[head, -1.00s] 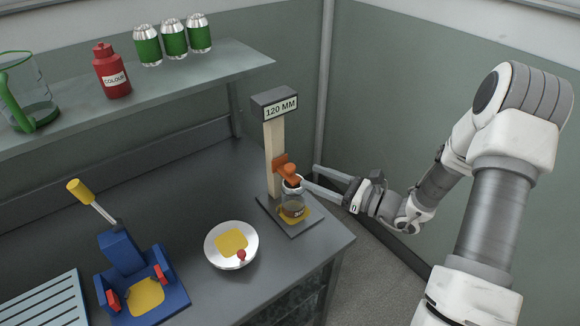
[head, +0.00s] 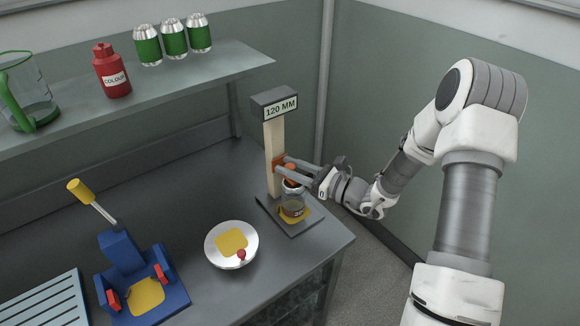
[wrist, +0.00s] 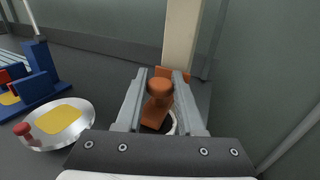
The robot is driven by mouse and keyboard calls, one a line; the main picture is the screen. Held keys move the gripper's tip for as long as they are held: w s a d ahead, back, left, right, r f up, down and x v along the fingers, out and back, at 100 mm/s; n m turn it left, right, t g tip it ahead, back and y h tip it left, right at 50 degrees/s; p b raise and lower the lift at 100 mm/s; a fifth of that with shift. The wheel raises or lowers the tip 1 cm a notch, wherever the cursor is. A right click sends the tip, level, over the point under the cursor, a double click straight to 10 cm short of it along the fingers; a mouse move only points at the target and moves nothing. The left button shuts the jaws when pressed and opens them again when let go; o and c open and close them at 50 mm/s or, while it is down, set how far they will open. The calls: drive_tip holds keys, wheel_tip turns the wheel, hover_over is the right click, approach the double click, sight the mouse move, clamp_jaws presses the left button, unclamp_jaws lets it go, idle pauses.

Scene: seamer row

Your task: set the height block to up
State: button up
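The height block (head: 290,169) is an orange piece with a round knob, on a pale upright post (head: 272,140) under a "120 MM" sign. In the wrist view the orange knob (wrist: 160,88) is between the two open fingers (wrist: 161,76), with a visible gap on each side. The fingers partly hide the block in the head view.
A white round dish (head: 213,247) with a red knob and a blue press (head: 122,252) are to the left. A shelf (head: 180,87) with bottles and cans runs along the back wall.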

clamp_jaws()
idle(1.1)
